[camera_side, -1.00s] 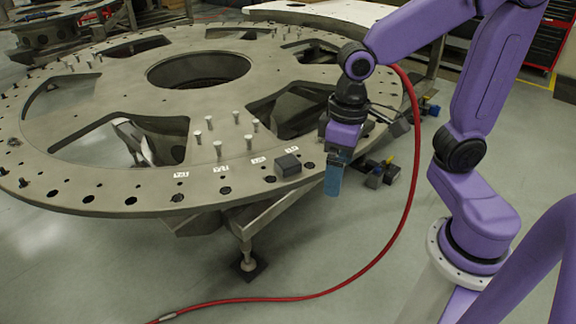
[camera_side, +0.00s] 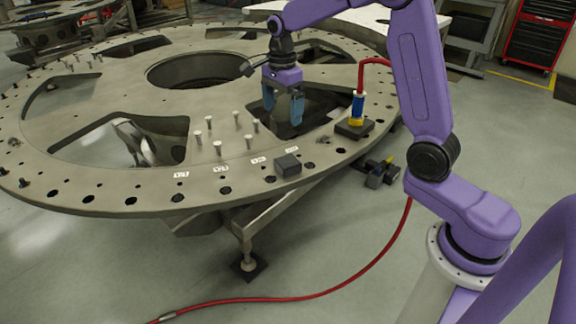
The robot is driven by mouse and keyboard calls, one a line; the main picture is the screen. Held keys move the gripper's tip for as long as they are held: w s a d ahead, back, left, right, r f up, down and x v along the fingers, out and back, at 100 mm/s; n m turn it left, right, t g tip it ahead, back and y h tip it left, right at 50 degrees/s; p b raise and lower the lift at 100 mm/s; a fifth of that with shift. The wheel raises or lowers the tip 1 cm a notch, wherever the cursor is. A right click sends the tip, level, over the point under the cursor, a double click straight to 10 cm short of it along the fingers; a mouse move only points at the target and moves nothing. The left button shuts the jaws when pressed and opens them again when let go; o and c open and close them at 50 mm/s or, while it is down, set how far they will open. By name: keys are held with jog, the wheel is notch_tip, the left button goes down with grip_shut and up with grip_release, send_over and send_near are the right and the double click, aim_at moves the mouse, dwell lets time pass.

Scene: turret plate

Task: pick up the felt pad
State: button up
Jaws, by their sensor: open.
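A small dark grey block (camera_side: 288,165), which looks like the felt pad, lies on the near rim of the turret plate (camera_side: 120,195), beside the small white labels. My gripper (camera_side: 283,116) hangs above the plate, behind the pad in the picture and higher than it. Its two blue fingers point down and stand apart, with nothing between them. The pad is apart from the fingers and fully in view.
Several upright pins (camera_side: 217,149) stand on the plate between its cutouts, left of my gripper. The rim around the pad is mostly clear.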

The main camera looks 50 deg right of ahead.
jog(key=w+d+m, duration=0.1)
jog(key=d+m, duration=0.1)
jog(key=d, duration=0.1)
send_over(288, 161)
jog(key=shift+m, duration=0.3)
jog(key=f, duration=1.2)
jog(key=shift+w+f, duration=0.3)
jog(key=shift+w, duration=0.1)
jog(key=shift+s+d+f, duration=0.1)
jog(key=shift+s+f, duration=0.05)
jog(key=shift+f, duration=1.2)
jog(key=shift+s+f, duration=0.15)
jog(key=shift+f, duration=1.15)
jog(key=c, duration=1.1)
